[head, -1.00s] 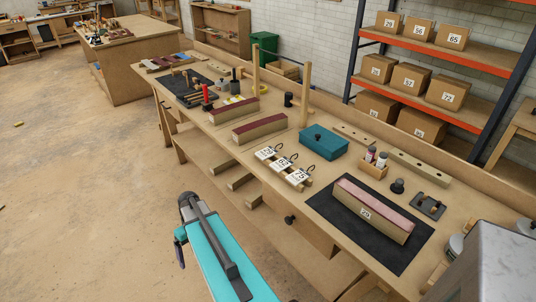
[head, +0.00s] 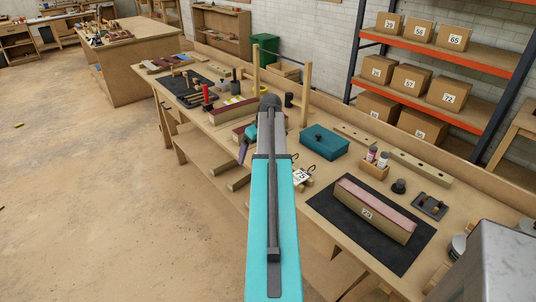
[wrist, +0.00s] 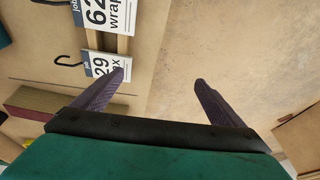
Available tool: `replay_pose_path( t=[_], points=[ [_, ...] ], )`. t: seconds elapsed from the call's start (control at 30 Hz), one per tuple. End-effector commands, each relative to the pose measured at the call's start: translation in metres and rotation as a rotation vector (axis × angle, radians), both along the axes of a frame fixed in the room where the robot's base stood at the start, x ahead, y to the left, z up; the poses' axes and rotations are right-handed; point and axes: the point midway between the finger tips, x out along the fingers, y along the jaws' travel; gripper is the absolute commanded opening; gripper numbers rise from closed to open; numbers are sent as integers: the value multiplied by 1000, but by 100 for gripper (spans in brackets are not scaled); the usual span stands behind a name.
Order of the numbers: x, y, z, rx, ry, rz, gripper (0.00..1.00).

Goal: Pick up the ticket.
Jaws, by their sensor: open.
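Several white tickets with numbers hang from black hooks along the bench's front edge. In the wrist view, a ticket reading 29 and "wax" (wrist: 105,66) is beside the left finger, whose tip overlaps its edge in the picture. A ticket reading 62 and "wrap" (wrist: 107,15) is above it. In the head view only one ticket (head: 301,176) shows clearly; my arm hides the others. My gripper (wrist: 160,76) is open with nothing between its fingers; contact with the ticket cannot be told. In the head view a purple finger (head: 243,152) shows beside my arm.
A black mat (head: 333,215) bears a long block (head: 372,206) with a pink top. A teal box (head: 324,143) and a small bottle holder (head: 374,169) stand behind the tickets. Upright wooden posts (head: 306,92) rise from the bench.

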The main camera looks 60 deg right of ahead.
Motion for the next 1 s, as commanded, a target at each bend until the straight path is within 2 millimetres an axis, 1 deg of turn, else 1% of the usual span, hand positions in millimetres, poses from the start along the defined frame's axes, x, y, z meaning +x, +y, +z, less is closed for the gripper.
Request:
replay_pose_path(
  t=[0.03, 0.1, 0.2, 0.33, 0.47, 0.77, 0.87, 1.0],
  points=[
    [-12, -19, 17, -19, -15, -17, 92],
    [-28, -38, 36, -39, -30, -37, 92],
    [-47, -58, 58, -64, -45, -60, 92],
    [-62, -72, 75, -82, -56, -78, 92],
    [-67, -75, 80, -87, -59, -84, 92],
    [-67, -75, 79, -86, -59, -83, 92],
    [-66, -75, 77, -86, -59, -83, 92],
    [-62, -76, 68, -84, -58, -84, 92]
  ],
)
